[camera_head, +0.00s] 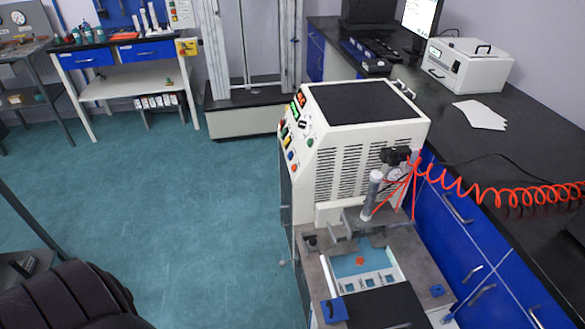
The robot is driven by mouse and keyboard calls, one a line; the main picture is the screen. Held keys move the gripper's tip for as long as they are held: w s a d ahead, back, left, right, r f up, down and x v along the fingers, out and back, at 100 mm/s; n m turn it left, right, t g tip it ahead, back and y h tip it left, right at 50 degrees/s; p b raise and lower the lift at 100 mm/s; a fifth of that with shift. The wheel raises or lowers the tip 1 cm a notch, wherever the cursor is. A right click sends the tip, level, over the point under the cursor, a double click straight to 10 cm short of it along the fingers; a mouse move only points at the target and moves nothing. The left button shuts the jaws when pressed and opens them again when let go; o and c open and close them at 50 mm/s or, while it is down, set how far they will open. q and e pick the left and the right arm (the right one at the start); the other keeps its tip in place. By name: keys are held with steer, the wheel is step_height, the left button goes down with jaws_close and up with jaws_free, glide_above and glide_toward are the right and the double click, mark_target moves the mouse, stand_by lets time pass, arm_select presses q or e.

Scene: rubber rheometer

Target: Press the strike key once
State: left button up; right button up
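The white rheometer cabinet (345,160) with a black top stands at centre right, its vented side facing me. Its control panel (294,128) faces left and is seen at a steep angle. It carries red and green lit displays and several coloured buttons. The labels are too small to read, so I cannot tell which is the strike key. Neither gripper is in view.
A coiled red hose (500,193) runs from the cabinet across the black counter (530,165). A white box instrument (468,66) and paper sheets (481,114) sit on the counter. A black ribbed object (65,300) fills the lower left. The teal floor (190,210) left of the cabinet is clear.

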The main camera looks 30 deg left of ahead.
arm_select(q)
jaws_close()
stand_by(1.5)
